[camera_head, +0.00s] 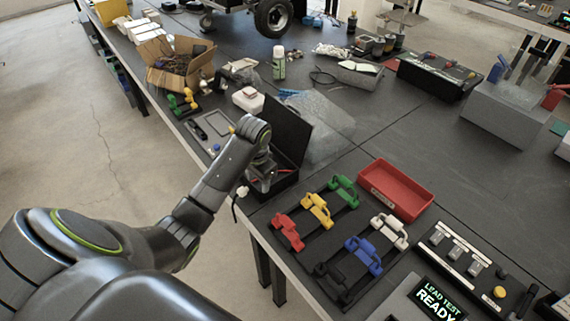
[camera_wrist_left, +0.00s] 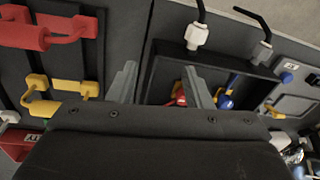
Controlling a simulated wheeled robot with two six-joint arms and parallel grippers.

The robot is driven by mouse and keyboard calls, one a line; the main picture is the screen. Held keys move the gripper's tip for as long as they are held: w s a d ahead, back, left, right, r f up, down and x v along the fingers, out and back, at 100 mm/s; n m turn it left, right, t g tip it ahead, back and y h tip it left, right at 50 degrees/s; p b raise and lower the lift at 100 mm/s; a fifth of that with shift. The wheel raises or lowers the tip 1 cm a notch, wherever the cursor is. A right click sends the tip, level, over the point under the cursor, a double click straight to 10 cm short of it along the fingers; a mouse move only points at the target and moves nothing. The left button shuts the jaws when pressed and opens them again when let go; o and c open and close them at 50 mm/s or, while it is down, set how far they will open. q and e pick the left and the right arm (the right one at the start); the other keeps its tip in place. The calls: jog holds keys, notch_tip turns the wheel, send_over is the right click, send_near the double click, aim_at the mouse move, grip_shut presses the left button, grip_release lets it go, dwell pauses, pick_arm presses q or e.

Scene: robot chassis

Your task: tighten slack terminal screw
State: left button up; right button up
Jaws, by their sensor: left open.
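My left gripper (camera_head: 262,178) is over an open black case (camera_head: 288,130) near the table's front edge. In the left wrist view its two fingers (camera_wrist_left: 160,80) stand wide apart, with nothing seen between them. The case's tray (camera_wrist_left: 160,62) holds a red-handled tool (camera_wrist_left: 181,95) by the right finger, plus blue (camera_wrist_left: 230,92) and yellow (camera_wrist_left: 222,103) pieces. Part of the tray is hidden by the gripper body. A red part also shows inside the case in the head view (camera_head: 284,171). I cannot make out a slack terminal screw. My right gripper is not in view.
Colored clamp-like leads, including a green one (camera_head: 343,190) and a blue one (camera_head: 364,254), lie on black boards right of the case. A red tray (camera_head: 396,190) sits behind them. A switch panel (camera_head: 465,262) and a "LEAD TEST READY" display (camera_head: 436,299) are at lower right.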

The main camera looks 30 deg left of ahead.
pick_arm(q)
jog(key=w+a+r, duration=0.3)
jog(key=w+r, duration=0.6)
jog(key=r, duration=0.3)
jog(key=shift+g+h, duration=0.4)
jog(key=f+b, duration=0.2)
jog(key=f, duration=0.3)
jog(key=f+b, duration=0.2)
jog(key=f, duration=0.4)
jog(key=f+b, duration=0.3)
jog(key=f, duration=0.3)
jog(key=shift+w+a, duration=0.2)
jog(key=shift+w, duration=0.15)
jog(key=c, duration=1)
